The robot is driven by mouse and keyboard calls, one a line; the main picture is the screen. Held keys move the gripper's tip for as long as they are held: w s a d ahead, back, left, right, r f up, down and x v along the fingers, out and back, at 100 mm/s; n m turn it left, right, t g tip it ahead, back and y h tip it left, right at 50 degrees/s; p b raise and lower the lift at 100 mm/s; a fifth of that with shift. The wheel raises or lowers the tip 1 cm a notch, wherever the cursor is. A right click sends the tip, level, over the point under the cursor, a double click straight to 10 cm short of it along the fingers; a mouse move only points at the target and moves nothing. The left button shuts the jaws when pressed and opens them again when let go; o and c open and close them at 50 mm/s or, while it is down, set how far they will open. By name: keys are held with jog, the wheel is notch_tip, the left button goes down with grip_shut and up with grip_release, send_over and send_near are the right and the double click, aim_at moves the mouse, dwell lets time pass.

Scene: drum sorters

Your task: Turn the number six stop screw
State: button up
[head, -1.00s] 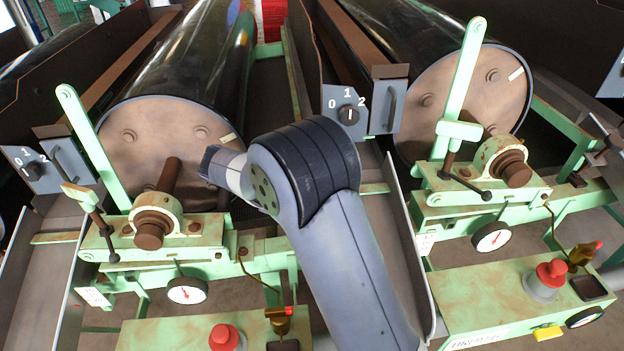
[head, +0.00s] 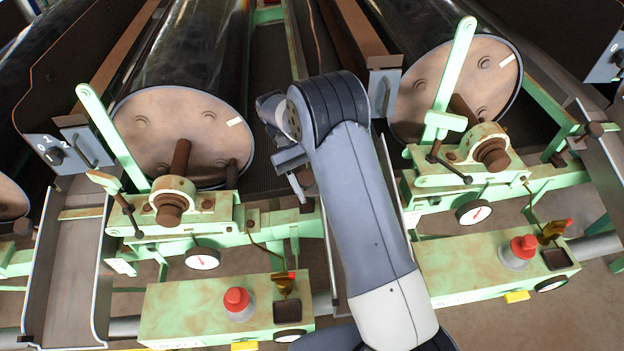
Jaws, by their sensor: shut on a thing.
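My gripper (head: 299,184) is partly visible below my wrist, in the gap between two drums. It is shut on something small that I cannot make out. Screws with dark cross handles stand on the green bearing frames: the left screw (head: 120,204) is left of the left shaft, the right screw (head: 437,152) left of the right shaft. My gripper is apart from both. No number six is readable, so I cannot tell which screw is the stop screw.
The left drum (head: 165,120) and right drum (head: 470,75) lie behind the frames. Green control boxes (head: 190,312) with red buttons (head: 237,299) and round gauges (head: 202,258) stand in front.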

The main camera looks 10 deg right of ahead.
jog(key=shift+s+a+m+y, duration=0.1)
jog(key=shift+a+m+y, duration=0.1)
jog(key=shift+m+y, duration=0.3)
jog(key=shift+y, duration=0.3)
jog(key=shift+a, duration=0.1)
jog(key=o, duration=1)
jog(key=shift+c, duration=0.2)
jog(key=shift+r+p, duration=0.1)
jog(key=shift+p, duration=0.25)
